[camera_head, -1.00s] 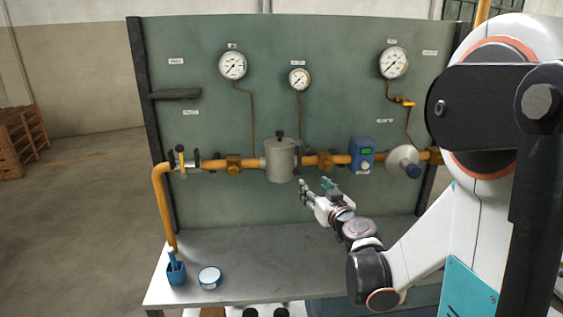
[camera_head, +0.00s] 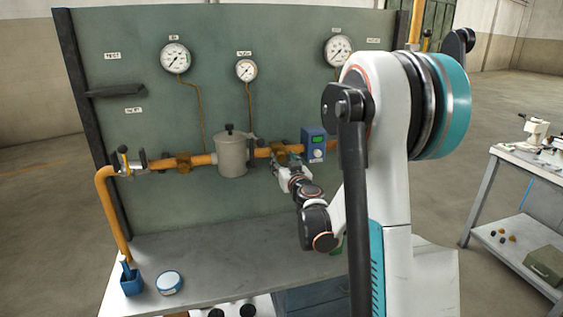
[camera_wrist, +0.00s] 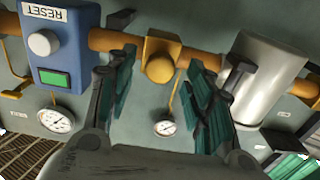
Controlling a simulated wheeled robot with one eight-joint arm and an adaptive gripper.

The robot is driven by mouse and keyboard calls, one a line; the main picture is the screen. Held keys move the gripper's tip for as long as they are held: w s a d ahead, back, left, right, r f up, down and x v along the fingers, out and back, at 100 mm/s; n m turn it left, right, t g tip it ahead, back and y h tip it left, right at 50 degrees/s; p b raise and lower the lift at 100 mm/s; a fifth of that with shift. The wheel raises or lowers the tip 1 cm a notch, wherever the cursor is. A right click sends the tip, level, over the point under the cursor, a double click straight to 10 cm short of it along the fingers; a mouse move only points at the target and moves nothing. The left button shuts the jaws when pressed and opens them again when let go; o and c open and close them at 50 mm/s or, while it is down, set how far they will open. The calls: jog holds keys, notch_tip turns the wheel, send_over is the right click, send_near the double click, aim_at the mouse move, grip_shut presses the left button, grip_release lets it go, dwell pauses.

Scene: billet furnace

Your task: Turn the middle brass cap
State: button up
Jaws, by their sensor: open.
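The middle brass cap (camera_wrist: 160,66) is a rounded yellow-brass fitting on the orange pipe. In the wrist view it lies between my two dark green-padded fingers, with a gap showing on both sides. In the head view only its upper part (camera_head: 284,149) shows, behind my gripper (camera_head: 286,170), between the grey canister and the blue box. My gripper is open and holds nothing. I cannot tell whether the fingertips reach around the cap in depth. Another brass fitting (camera_head: 183,161) sits further left on the pipe.
The blue RESET box (camera_wrist: 55,45) is close on one side of the fingers, the grey canister (camera_wrist: 265,75) on the other. Gauges (camera_head: 175,58) hang on the green panel (camera_head: 215,100). A blue cup (camera_head: 131,281) and a round tin (camera_head: 169,282) stand on the bench (camera_head: 220,255).

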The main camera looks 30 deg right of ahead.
aim_at(281, 157)
jog(key=shift+x, duration=1.35)
jog(key=shift+c, duration=0.3)
jog(key=c, duration=1)
